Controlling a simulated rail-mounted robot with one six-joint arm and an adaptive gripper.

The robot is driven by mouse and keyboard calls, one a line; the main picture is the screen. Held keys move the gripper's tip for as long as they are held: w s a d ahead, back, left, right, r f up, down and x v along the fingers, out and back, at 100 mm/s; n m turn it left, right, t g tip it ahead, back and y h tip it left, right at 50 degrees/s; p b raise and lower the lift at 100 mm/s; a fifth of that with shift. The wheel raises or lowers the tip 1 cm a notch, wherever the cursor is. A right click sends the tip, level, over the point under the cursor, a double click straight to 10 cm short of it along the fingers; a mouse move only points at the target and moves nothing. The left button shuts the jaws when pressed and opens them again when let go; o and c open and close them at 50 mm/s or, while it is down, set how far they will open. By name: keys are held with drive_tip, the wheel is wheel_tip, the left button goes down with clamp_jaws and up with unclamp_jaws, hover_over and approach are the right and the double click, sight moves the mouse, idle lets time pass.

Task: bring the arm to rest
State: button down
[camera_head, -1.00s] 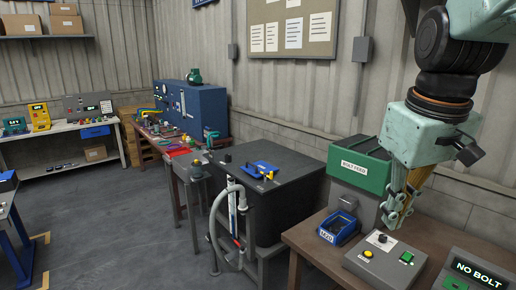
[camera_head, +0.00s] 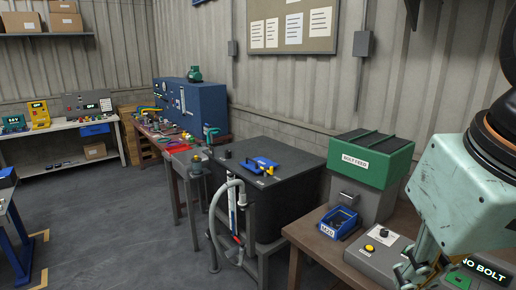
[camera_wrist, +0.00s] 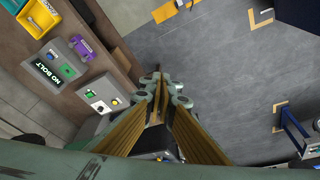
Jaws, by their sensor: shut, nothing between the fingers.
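My gripper (camera_wrist: 158,78) is shut and empty in the wrist view, its fingertips together. It hangs over the floor beside the front edge of the wooden bench (camera_wrist: 112,40). In the head view my gripper (camera_head: 408,272) shows at the lower right, in front of the grey control box (camera_head: 366,262), partly cut off from clear sight by the wrist housing above it. The fingers do not appear to touch anything.
A green bolt feeder (camera_head: 368,160) and a blue bin (camera_head: 339,222) stand on the bench. A NO BOLT display (camera_head: 487,272) is at its right end. A dark cabinet (camera_head: 270,200) stands left of the bench. The grey floor (camera_head: 110,225) is open at the left.

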drive_tip(key=shift+m, duration=0.3)
drive_tip(key=s, duration=0.1)
drive_tip(key=s+f, duration=0.1)
drive_tip(key=s, duration=0.2)
drive_tip(key=shift+a+f+b, duration=0.3)
drive_tip(key=shift+a+f, duration=0.05)
drive_tip(key=shift+a, duration=0.05)
